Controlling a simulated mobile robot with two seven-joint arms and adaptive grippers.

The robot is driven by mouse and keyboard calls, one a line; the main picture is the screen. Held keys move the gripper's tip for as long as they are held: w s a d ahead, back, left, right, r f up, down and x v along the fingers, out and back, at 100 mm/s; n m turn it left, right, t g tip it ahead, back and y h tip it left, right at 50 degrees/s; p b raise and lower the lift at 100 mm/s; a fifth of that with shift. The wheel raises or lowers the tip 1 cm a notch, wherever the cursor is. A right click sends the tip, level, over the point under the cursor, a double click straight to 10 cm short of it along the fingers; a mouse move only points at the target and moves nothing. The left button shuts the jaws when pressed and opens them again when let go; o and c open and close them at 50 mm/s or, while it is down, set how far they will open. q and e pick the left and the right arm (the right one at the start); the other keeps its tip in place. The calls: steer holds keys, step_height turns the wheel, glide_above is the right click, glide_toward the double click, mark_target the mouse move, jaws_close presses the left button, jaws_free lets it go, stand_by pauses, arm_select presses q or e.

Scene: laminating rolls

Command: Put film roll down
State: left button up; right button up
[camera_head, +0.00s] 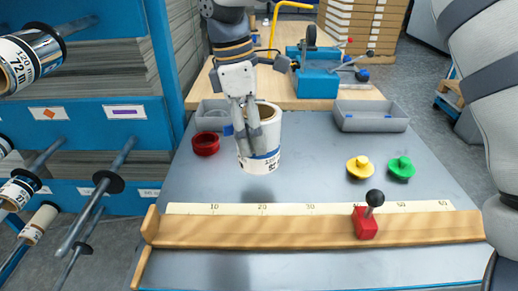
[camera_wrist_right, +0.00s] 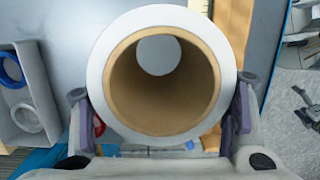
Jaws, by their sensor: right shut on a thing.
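The white film roll (camera_head: 262,145) with a brown cardboard core is upright over the grey table (camera_head: 300,185). A dark shadow lies on the table in front of it, and the roll appears to hang a little above the surface. My left gripper is not in view.
Yellow (camera_head: 360,168) and green (camera_head: 401,168) knobbed pieces sit to the right. A wooden rail (camera_head: 270,232) with a scale and red stop (camera_head: 366,222) crosses the front. A roll rack (camera_head: 112,110) stands left.

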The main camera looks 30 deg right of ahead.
steer(key=d+f, duration=0.1)
steer(key=f, duration=0.1)
steer(key=w+d+f, duration=0.1)
steer(key=f, duration=0.1)
steer(key=w+f, duration=0.1)
steer(key=f, duration=0.2)
steer(key=shift+d, duration=0.4)
steer(key=o, duration=1.9)
steer(key=shift+f, duration=0.15)
steer(key=r, duration=0.4)
steer(key=w+a+r, duration=0.1)
steer(key=r, duration=0.3)
steer(key=r+b, duration=0.1)
steer(key=r, duration=0.3)
steer(key=shift+w+a, duration=0.2)
steer(key=shift+a, duration=0.2)
